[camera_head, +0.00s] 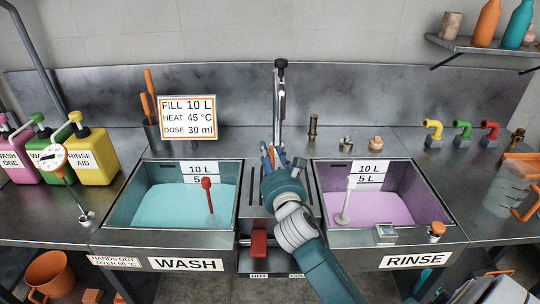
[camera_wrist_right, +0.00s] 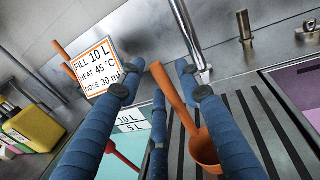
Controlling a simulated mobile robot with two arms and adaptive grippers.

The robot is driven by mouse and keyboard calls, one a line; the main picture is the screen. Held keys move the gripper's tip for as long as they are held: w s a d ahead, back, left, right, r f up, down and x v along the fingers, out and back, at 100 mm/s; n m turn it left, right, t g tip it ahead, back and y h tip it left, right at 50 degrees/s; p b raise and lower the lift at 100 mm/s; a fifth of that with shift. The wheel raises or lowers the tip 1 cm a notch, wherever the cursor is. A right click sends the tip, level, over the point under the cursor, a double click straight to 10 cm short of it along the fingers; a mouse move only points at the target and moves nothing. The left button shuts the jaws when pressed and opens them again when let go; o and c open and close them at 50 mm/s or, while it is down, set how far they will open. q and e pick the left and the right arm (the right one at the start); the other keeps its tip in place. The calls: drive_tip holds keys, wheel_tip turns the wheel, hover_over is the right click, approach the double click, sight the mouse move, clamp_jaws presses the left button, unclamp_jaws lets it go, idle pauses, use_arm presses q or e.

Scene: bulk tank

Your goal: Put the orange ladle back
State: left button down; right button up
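The orange ladle (camera_wrist_right: 178,100) is over the slatted drainboard between the two basins, its handle up and its bowl low. A grey holder (camera_head: 153,132) with orange-handled tools stands at the back left, partly behind the sign. My left gripper is not in view.
The wash basin (camera_head: 108,222), with teal liquid and a red-headed tool, lies left of the drainboard. The rinse basin (camera_head: 446,217) lies right. A FILL/HEAT/DOSE sign (camera_head: 188,118) and a tall tap (camera_head: 280,100) stand behind. Pump jugs (camera_head: 92,158) crowd the left.

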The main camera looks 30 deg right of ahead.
drive_tip(key=shift+r, duration=0.1)
drive_tip(key=b+v, duration=0.1)
drive_tip(key=v, duration=1.1)
drive_tip(key=shift+r, duration=0.1)
